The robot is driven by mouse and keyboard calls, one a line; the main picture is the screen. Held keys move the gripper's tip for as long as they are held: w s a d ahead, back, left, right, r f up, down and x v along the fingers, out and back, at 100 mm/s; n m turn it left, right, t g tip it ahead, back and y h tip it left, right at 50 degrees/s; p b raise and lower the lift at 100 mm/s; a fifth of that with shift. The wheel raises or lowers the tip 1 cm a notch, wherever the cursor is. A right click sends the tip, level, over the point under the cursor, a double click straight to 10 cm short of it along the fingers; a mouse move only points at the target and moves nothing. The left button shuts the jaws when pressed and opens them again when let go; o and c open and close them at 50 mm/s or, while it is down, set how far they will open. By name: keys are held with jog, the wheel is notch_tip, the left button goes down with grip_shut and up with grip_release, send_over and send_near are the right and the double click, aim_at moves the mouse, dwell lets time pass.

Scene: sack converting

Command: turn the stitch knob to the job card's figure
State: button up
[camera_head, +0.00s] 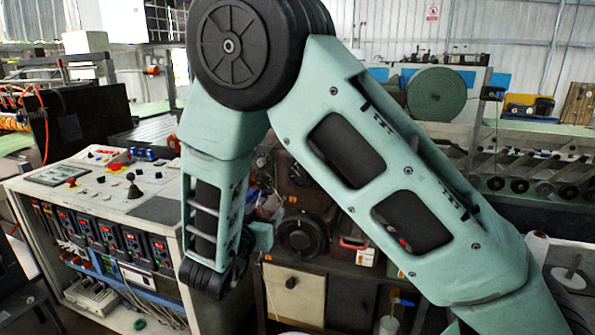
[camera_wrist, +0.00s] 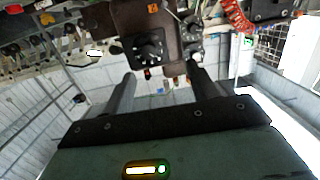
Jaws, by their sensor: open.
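In the wrist view my gripper (camera_wrist: 161,71) is open, with its two dark fingers apart and nothing between them. Beyond the fingertips is a dark brown machine housing with a black round knob (camera_wrist: 150,48) on a dark plate, apart from the fingers. A second dark round fitting (camera_wrist: 193,26) sits to its right. I cannot tell for sure which is the stitch knob, and no setting is readable. In the head view a large black round dial (camera_head: 302,237) shows on the brown machine beside my arm, which hides part of the machine. I cannot identify a job card or its figure.
A control console (camera_head: 95,190) with buttons, a black lever and red displays stands at the left. A cabinet (camera_head: 295,293) with a pale door is below the machine. A red coiled hose (camera_wrist: 238,22) hangs near the housing in the wrist view. Rollers line the right back.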

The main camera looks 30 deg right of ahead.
aim_at(300, 177)
jog(key=w+d+p, duration=0.2)
jog(key=d, duration=0.3)
jog(key=w+d+r+h+p, duration=0.1)
jog(key=w+d+p, duration=0.1)
jog(key=d, duration=0.3)
jog(key=w+d+h+p, duration=0.1)
jog(key=w+d, duration=0.3)
jog(key=shift+d+r+m+p, duration=0.25)
jog(key=shift+d+m+p, duration=0.15)
jog(key=shift+w+d+f, duration=0.1)
jog(key=shift+w+d, duration=0.3)
jog(key=shift+d, duration=0.05)
jog(key=c, duration=1)
